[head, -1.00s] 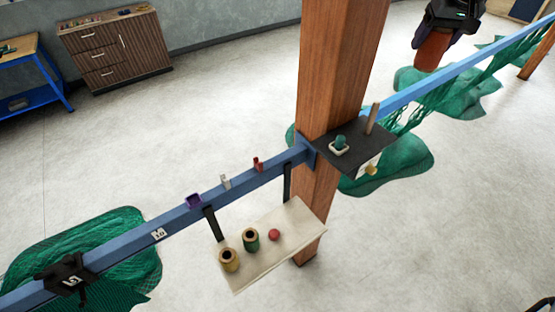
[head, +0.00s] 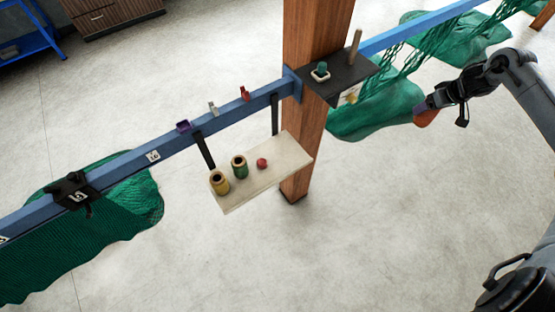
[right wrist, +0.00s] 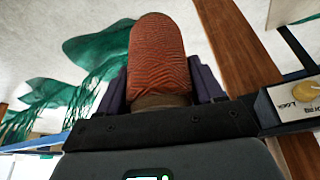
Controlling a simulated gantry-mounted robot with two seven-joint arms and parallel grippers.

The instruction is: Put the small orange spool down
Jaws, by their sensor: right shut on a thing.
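The small orange spool (head: 427,118), wound with orange-red twine, is in my right gripper (head: 434,106), in the air right of the wooden post. In the right wrist view the spool (right wrist: 157,60) stands between the two dark fingers of the gripper (right wrist: 160,88), which are shut on it. A cream shelf (head: 283,163) hangs below the blue beam, well left of the gripper. On it are a yellow spool (head: 219,183), a green spool (head: 239,167) and a red ball (head: 262,163). My left gripper is not in view.
A black shelf (head: 345,83) on the wooden post (head: 306,120) holds a wooden peg (head: 355,46) and a green item (head: 321,69) in a white holder. Small clips sit on the blue beam (head: 130,161). Green nets (head: 90,225) hang from it. The cream shelf's right part is bare.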

